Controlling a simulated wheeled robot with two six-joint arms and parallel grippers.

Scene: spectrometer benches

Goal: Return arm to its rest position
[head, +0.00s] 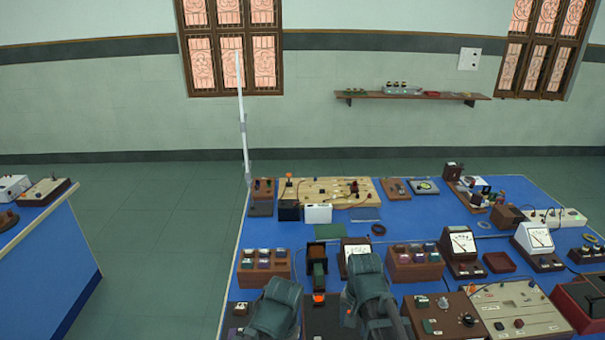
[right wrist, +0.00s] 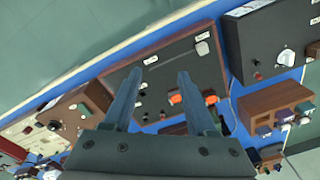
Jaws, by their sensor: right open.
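My right gripper (right wrist: 160,75) is open in the right wrist view. Its two fingers are apart with nothing held between them. Beyond the fingers lies a dark panel in a wooden frame (right wrist: 150,62) with orange parts on it, and the right finger overlaps it in the picture. Whether the fingers touch it I cannot tell. In the head view, dark teal parts of my arms show at the bottom middle, over the front of the blue bench (head: 400,209). The fingertips are not clear there, and I do not make out my left gripper.
Wooden blocks (head: 416,268), meters (head: 463,243) and a cream panel (head: 508,309) crowd the bench. A wooden board (head: 330,187) and a thin upright white rod (head: 243,125) stand farther back. Open floor (head: 165,235) separates a second blue bench (head: 45,255) at left.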

